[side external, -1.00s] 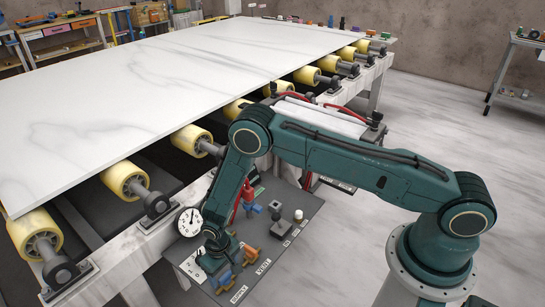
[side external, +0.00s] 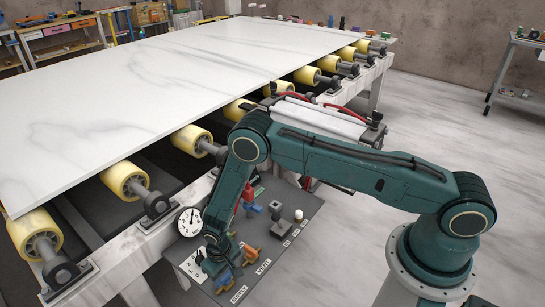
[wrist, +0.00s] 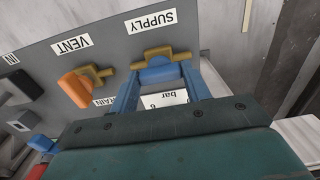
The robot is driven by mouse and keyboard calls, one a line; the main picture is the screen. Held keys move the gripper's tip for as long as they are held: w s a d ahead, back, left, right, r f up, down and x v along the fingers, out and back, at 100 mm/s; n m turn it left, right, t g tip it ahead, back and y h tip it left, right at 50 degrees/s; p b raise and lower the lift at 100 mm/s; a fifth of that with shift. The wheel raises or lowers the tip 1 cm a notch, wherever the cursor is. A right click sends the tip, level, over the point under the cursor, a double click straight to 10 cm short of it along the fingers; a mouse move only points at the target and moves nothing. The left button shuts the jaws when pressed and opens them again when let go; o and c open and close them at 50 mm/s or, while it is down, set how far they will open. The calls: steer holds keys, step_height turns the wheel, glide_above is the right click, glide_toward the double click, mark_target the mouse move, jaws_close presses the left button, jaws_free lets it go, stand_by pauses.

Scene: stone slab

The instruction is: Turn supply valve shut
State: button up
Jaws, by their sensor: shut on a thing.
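The supply valve has a brass body (wrist: 165,54) below the SUPPLY label (wrist: 155,22) in the wrist view, with a blue handle (wrist: 160,75). My gripper (wrist: 164,84) has its two blue fingers on either side of this handle and is shut on it. In the side view, my gripper (side external: 221,268) is low at the front of the grey panel, by the SUPPLY label (side external: 239,293). My wrist hides part of the valve there. The exact angle of the handle is hard to tell.
The vent valve, with an orange handle (wrist: 75,89), stands close beside the supply valve. A round gauge (side external: 188,220) and a white numbered plate (side external: 193,266) are near my gripper. A red part (side external: 250,193) is farther back. The slab (side external: 120,100) lies on yellow rollers behind.

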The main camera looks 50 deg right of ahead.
steer(key=shift+n, duration=0.5)
steer(key=n, duration=0.3)
steer(key=shift+n, duration=0.4)
steer(key=n, duration=1.3)
steer(key=o, duration=1)
